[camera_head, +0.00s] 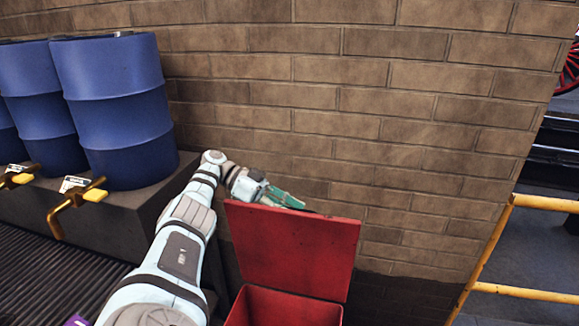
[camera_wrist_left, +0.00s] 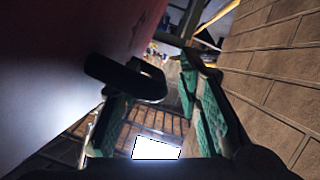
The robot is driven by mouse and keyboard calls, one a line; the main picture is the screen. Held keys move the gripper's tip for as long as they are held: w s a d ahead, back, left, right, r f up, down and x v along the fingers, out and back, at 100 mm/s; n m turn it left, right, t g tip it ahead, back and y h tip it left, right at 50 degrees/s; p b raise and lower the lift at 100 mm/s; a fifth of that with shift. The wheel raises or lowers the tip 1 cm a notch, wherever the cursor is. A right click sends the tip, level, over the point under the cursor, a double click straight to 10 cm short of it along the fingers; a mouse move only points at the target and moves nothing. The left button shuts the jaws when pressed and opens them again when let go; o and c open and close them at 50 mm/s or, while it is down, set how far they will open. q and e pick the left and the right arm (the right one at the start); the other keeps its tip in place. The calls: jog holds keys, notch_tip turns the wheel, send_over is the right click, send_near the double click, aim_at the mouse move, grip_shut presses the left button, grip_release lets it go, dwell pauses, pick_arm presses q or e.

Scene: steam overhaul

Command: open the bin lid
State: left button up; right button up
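The red bin (camera_head: 285,309) stands against the brick wall at the bottom middle of the head view. Its red lid (camera_head: 293,250) is raised nearly upright, and the bin's inside shows below it. My left gripper (camera_head: 290,200) is behind the lid's top edge, partly hidden by it. In the left wrist view, the lid's outer face (camera_wrist_left: 60,70) fills the left side. A black handle (camera_wrist_left: 128,79) on it is close to the green fingers (camera_wrist_left: 155,110). The fingers are apart, with a gap between them. My right gripper is not in view.
Blue drums (camera_head: 118,110) with brass taps (camera_head: 72,204) stand on a dark ledge at the left. The brick wall (camera_head: 400,130) is close behind my left gripper. A yellow railing (camera_head: 490,250) is at the right.

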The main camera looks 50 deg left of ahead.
pick_arm(q)
notch_tip(320, 180, up, 10)
dwell(0.3)
dwell(0.4)
